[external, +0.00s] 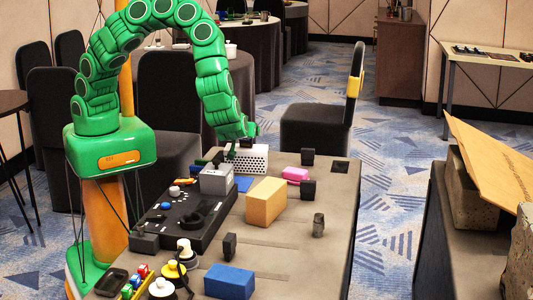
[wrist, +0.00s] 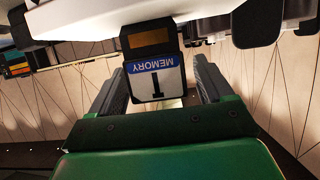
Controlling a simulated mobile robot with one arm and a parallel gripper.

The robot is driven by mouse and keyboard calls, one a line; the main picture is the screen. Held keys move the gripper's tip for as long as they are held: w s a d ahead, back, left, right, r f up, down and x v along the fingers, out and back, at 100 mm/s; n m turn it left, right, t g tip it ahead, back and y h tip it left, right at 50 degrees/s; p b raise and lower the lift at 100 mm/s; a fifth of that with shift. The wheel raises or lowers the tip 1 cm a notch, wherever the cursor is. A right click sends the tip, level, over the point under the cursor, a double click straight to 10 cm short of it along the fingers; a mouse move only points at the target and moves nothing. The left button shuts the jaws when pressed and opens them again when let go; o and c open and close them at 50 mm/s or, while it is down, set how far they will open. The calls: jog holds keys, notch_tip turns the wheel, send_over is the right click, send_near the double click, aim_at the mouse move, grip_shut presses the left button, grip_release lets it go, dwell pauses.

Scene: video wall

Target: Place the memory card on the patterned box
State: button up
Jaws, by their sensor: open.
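The memory card (wrist: 157,76) shows in the wrist view with a white and blue label reading MEMORY, upside down, and a dark end with an orange patch. My gripper (wrist: 160,68) is open, with one finger on each side of the card and a visible gap to it on both sides. In the external view my gripper (external: 239,146) is at the far part of the table, beside a white box with dark dots (external: 256,160), which looks like the patterned box. I cannot pick out the card clearly in the external view.
A grey-white box (external: 216,180), a black console (external: 185,212), a tan block (external: 266,202) and a blue block (external: 229,281) crowd the table (external: 290,245). A pink item (external: 295,174) and small black blocks stand to the right. The table's right front is fairly clear.

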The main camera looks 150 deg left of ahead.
jog(key=shift+r, duration=0.1)
jog(key=shift+w+d+r, duration=0.1)
jog(key=v, duration=1.1)
jog(key=shift+w+d+r, duration=0.2)
dwell(0.4)
